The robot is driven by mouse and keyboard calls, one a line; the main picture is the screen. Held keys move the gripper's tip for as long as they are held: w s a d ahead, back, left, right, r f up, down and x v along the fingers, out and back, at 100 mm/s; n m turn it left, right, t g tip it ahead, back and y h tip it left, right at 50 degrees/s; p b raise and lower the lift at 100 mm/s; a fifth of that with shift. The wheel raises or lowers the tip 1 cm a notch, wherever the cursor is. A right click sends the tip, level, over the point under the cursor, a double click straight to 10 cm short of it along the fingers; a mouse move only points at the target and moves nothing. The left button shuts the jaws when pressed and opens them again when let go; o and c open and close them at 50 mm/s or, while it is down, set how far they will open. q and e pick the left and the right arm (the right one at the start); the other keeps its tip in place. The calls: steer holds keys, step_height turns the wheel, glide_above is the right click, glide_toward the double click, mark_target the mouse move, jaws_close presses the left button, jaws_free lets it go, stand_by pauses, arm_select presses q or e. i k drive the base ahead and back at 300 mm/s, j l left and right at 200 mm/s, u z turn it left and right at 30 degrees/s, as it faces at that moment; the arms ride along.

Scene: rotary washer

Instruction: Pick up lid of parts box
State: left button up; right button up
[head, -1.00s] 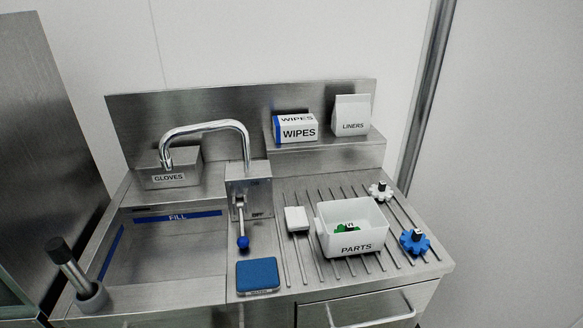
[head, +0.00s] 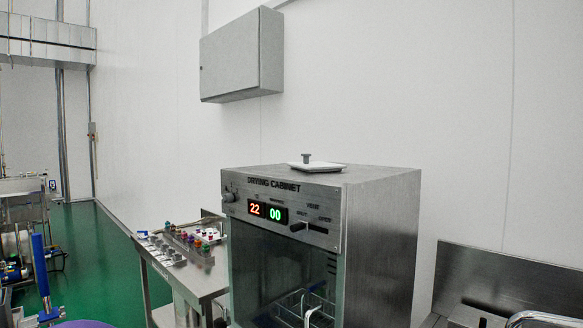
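A flat white lid (head: 318,167) with a small grey knob on top lies on the top of the drying cabinet (head: 383,185), near its front edge. The parts box is not in view now. Neither of my grippers shows in the head view.
The drying cabinet has a lit display and a dark glass door with a wire rack (head: 300,303) behind it. A steel cart (head: 160,262) with small coloured parts stands left of it. A steel sink unit (head: 500,275) is at right. A grey wall box (head: 242,55) hangs above. Green floor (head: 95,240) is open at left.

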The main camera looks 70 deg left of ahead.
mark_target(309, 166)
steer(key=k+j+u, duration=0.1)
steer(key=k+j, duration=0.55)
steer(key=j, duration=0.25)
steer(key=u, duration=0.05)
